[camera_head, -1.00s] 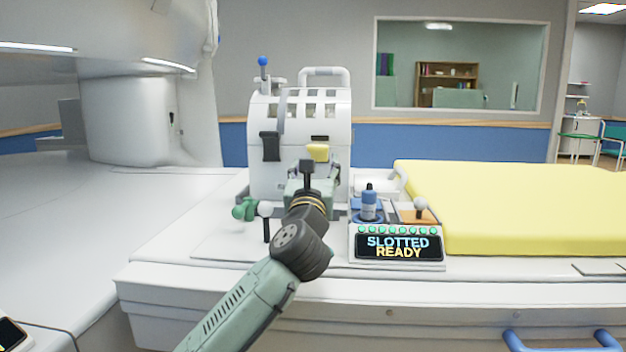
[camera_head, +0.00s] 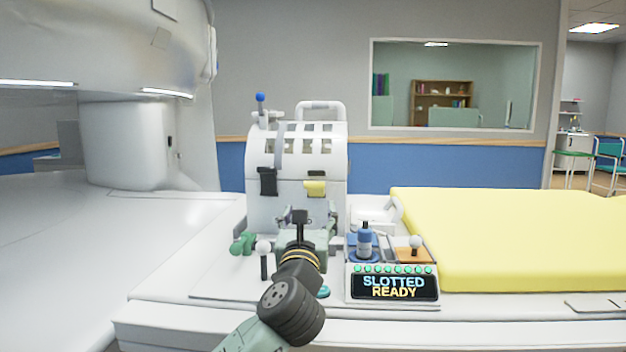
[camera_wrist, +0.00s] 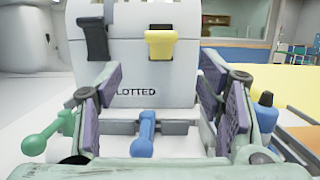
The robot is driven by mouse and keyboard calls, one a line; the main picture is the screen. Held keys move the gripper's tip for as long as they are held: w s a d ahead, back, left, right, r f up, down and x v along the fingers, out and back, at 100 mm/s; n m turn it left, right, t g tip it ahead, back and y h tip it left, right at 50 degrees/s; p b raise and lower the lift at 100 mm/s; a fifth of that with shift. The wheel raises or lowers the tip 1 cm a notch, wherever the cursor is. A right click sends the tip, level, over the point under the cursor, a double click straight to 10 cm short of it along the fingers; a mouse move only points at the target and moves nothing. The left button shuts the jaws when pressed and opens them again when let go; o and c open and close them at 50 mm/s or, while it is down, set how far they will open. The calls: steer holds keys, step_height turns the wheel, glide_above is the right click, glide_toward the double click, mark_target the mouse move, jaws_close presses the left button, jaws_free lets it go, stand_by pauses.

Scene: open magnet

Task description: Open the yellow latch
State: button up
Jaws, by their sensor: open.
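The yellow latch (camera_head: 315,188) is a small block on the front of the white domed housing (camera_head: 296,207), right of a black latch (camera_head: 268,181). In the wrist view the yellow latch (camera_wrist: 159,43) hangs straight ahead, above the lettering and slightly beyond the fingertips. My gripper (camera_head: 298,216) is in front of the housing, below the yellow latch. In the wrist view my gripper (camera_wrist: 161,82) has its two purple-padded fingers spread wide with nothing held. The fingers are apart from the latch. A blue handle (camera_wrist: 144,136) shows low between them.
A green knob (camera_head: 243,243) and a white-topped lever (camera_head: 264,248) stand at left. A blue bottle (camera_head: 364,241), a second white knob (camera_head: 415,242) and a display reading SLOTTED READY (camera_head: 394,287) are at right. A yellow mattress (camera_head: 510,235) lies further right.

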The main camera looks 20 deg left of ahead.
mark_target(314, 186)
steer(key=w+a+r+p, duration=0.1)
steer(key=w+p, duration=0.2)
steer(key=p, duration=0.2)
steer(key=w+a+r+g+p, duration=0.1)
steer(key=w+p, duration=0.3)
steer(key=p, duration=0.1)
steer(key=w+a+r+g+p, duration=0.1)
steer(key=w+p, duration=0.3)
steer(key=p, duration=0.1)
steer(key=shift+w+a+r+h+p, duration=0.15)
steer(key=shift+w+r+h+p, duration=0.1)
steer(key=shift+r+h+p, duration=0.05)
jaws_close()
stand_by(0.5)
